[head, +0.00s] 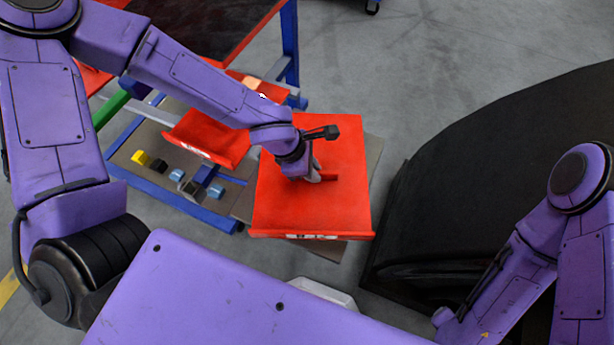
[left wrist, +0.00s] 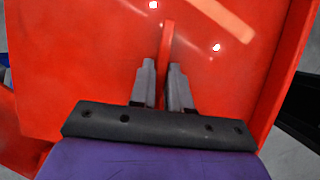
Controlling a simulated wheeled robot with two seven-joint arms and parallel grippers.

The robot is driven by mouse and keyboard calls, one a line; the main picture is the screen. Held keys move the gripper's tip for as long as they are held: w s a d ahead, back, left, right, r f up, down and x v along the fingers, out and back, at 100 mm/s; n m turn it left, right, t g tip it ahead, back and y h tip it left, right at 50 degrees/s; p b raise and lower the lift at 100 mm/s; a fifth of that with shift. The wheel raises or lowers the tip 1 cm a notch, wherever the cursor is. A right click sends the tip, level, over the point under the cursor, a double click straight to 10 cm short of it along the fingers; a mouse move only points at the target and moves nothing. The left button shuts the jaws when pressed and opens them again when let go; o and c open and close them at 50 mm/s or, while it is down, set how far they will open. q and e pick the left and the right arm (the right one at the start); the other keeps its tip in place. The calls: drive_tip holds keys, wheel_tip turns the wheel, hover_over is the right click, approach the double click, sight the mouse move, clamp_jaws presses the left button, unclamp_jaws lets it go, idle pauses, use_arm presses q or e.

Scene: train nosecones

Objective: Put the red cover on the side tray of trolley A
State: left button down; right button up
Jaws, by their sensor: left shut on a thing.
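A flat red cover (head: 345,140) with a raised rib-like handle lies in the middle of the head view and fills most of the left wrist view (left wrist: 80,60). My left gripper (head: 322,178) is over its middle. In the left wrist view its two grey fingers (left wrist: 163,88) are shut on the upright red handle (left wrist: 167,42). A blue-framed trolley (head: 291,45) stands at upper left with a red tray-like part (head: 215,145) on its near side, partly hidden by my left arm. No label shows which trolley it is. My right gripper is out of view.
The trolley's lower shelf (head: 135,140) holds several small yellow, black and blue pieces. A grey-brown panel (head: 372,150) shows under the cover; the gap is unclear. A large dark curved body (head: 480,170) stands at right. Grey floor is clear at the top (head: 430,50).

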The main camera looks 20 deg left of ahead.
use_arm(q)
drive_tip(key=w+f, duration=0.2)
drive_tip(key=shift+a+f+b, duration=0.25)
drive_tip(key=shift+f+b, duration=0.05)
drive_tip(key=shift+b, duration=0.05)
drive_tip(key=f+b, duration=0.4)
drive_tip(key=shift+w, duration=0.25)
drive_tip(key=shift+a+r+p, duration=0.1)
drive_tip(key=shift+r+p, duration=0.2)
drive_tip(key=shift+f, duration=0.1)
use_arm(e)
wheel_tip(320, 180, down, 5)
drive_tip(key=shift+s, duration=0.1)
use_arm(q)
drive_tip(key=c, duration=1.1)
unclamp_jaws()
drive_tip(key=p+v, duration=0.4)
drive_tip(key=v, duration=0.7)
drive_tip(key=shift+p, duration=0.4)
drive_tip(key=shift+s+a+r, duration=0.15)
drive_tip(key=shift+a+r, duration=0.05)
drive_tip(key=shift+r, duration=0.35)
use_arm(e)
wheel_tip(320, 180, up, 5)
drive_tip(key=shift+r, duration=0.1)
